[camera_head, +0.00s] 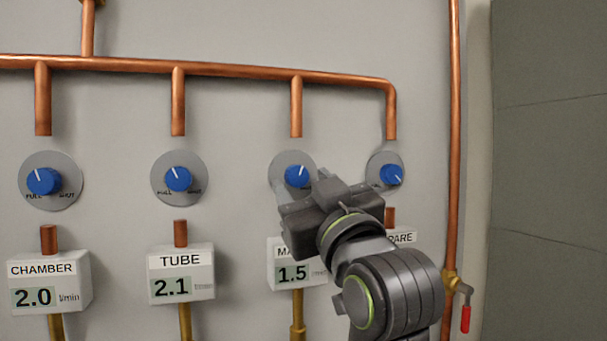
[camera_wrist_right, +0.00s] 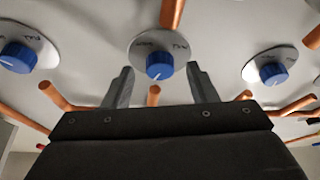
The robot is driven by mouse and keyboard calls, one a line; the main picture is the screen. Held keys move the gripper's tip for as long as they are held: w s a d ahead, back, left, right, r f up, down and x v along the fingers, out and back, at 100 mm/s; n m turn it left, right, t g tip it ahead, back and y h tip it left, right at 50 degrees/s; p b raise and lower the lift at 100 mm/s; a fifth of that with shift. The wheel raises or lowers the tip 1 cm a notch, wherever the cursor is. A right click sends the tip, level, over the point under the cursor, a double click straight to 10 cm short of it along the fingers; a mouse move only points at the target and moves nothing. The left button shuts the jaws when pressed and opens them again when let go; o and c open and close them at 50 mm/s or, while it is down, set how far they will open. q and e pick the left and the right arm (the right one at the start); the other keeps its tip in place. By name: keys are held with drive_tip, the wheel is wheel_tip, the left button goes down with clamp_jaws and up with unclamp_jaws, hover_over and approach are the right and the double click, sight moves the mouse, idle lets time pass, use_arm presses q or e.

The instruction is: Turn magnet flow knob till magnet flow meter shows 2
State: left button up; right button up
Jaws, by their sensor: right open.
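The magnet flow knob (camera_head: 296,176) is a blue dial with a white mark on a round grey plate, third from the left. The magnet flow meter (camera_head: 292,273) below it reads 1.5 l/min, its label partly hidden by my arm. My right gripper (camera_head: 297,187) is in front of and just below the knob. In the right wrist view, the knob (camera_wrist_right: 159,66) lies beyond and between the two spread fingers (camera_wrist_right: 160,85), which are open and empty. The fingers do not appear to touch the knob. My left gripper is not in view.
Other blue knobs flank it: the tube knob (camera_head: 178,179), the chamber knob (camera_head: 44,181) and the spare knob (camera_head: 391,174). The tube meter (camera_head: 182,288) reads 2.1 and the chamber meter (camera_head: 34,297) 2.0. Copper pipes (camera_head: 225,71) run above; a red-handled valve (camera_head: 465,318) is at right.

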drive_tip(key=shift+w+a+r, duration=0.15)
drive_tip(key=shift+w+a, duration=0.05)
drive_tip(key=shift+w, duration=0.25)
drive_tip(key=c, duration=1)
drive_tip(key=shift+o, duration=0.2)
drive_tip(key=shift+n, duration=0.4)
drive_tip(key=n+g+y, duration=0.1)
drive_tip(key=n, duration=0.1)
drive_tip(key=n+y+b, duration=0.1)
drive_tip(key=n, duration=0.1)
drive_tip(key=shift+d+n+g, duration=0.2)
drive_tip(key=shift+n+g, duration=0.2)
drive_tip(key=shift+d+r+n+g+y+b, duration=0.1)
drive_tip(key=shift+n+g+y+b, duration=0.3)
drive_tip(key=shift+n, duration=0.7)
drive_tip(key=shift+r+n+g+y+b, duration=0.15)
drive_tip(key=shift+n+g, duration=0.35)
drive_tip(key=shift+n, duration=0.6)
drive_tip(key=shift+f, duration=0.1)
